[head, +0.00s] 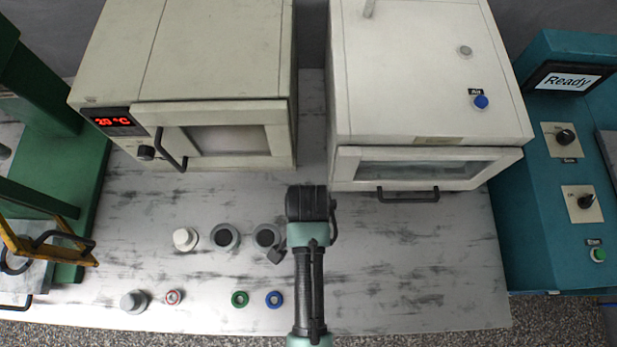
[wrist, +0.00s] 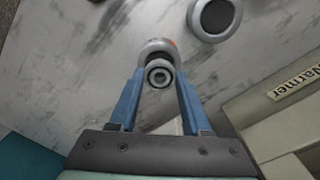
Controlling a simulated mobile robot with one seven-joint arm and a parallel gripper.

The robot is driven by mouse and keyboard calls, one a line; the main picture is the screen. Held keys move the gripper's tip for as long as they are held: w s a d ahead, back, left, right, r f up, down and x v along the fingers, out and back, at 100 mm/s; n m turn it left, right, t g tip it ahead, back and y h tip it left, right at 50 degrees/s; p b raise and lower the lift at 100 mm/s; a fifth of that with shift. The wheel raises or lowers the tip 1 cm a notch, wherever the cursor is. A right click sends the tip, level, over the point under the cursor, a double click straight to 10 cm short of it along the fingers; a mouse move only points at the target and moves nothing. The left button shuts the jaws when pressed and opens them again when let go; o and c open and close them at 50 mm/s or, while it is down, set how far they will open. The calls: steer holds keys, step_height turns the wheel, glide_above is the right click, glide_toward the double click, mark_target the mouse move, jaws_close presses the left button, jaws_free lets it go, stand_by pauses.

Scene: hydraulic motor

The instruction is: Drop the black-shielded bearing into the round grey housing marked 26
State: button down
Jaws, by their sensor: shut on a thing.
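My gripper (wrist: 160,82) is shut on a small round metal part with a dark centre, taken as the black-shielded bearing (wrist: 158,75). A grey round housing with a dark bore (wrist: 215,16) stands apart at the top. In the head view two grey round housings, a left one (head: 225,238) and a right one (head: 266,236), stand on the table. My arm end is close beside the right one. No 26 is readable.
A pale cylinder (head: 185,239), grey cylinder (head: 134,301), red ring (head: 173,297), green ring (head: 239,299) and blue ring (head: 274,299) sit on the table. Two ovens, left (head: 215,75) and right (head: 425,80), stand behind. The table's right front (head: 420,270) is clear.

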steer(key=shift+f, duration=1.35)
steer(key=shift+c, duration=1.8)
jaws_free()
steer(key=shift+f, duration=0.15)
step_height(320, 180, up, 12)
